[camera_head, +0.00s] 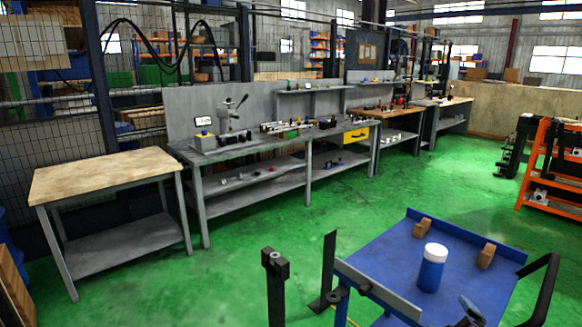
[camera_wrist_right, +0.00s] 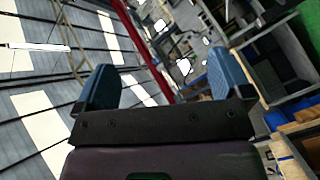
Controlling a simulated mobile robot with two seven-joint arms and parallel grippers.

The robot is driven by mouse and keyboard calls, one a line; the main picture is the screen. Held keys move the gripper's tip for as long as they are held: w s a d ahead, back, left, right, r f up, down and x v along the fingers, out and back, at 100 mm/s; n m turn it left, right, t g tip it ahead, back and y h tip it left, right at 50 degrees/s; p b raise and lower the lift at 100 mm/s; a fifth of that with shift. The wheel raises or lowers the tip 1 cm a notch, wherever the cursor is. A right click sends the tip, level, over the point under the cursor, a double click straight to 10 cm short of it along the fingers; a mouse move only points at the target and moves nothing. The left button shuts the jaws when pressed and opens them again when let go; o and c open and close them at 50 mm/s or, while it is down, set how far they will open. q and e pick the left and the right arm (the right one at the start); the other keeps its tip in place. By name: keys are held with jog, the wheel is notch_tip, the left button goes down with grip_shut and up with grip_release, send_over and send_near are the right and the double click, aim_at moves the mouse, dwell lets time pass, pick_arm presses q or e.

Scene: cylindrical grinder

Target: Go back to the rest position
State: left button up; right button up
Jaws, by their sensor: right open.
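In the right wrist view my right gripper (camera_wrist_right: 160,78) is open, its two blue fingers standing wide apart with nothing between them. It points away from the benches, with the roof and windows behind it. I cannot make out my left gripper in either view. In the head view a blue tray cart (camera_head: 385,240) stands at the lower right. A blue bottle with a white cap (camera_head: 432,268) stands upright on it, near two brown blocks (camera_head: 422,228) (camera_head: 485,256).
A wood-topped table (camera_head: 100,178) stands at the left. A long grey workbench (camera_head: 230,155) with tools and small parts runs along the back. An orange rack (camera_head: 540,165) is at the right. Black upright posts (camera_head: 276,285) stand beside the cart. The green floor between is clear.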

pick_arm(q)
notch_tip(320, 180, down, 9)
jog(key=b, duration=0.7)
jog(key=shift+s+g, duration=0.3)
jog(key=shift+g, duration=0.1)
pick_arm(e)
jog(key=s+a+f+m+g+y, duration=0.1)
jog(key=s+a+f+m+g, duration=0.2)
jog(key=s+f, duration=0.9)
jog(key=s+a+f+m+g+y, duration=0.1)
jog(key=s+a+f+m, duration=0.3)
jog(key=s+f, duration=0.8)
jog(key=shift+a+m+g, duration=0.25)
jog(key=shift+m+g, duration=0.65)
jog(key=shift+m, duration=0.3)
pick_arm(q)
jog(key=shift+d+r, duration=0.1)
pick_arm(e)
jog(key=shift+w, duration=0.1)
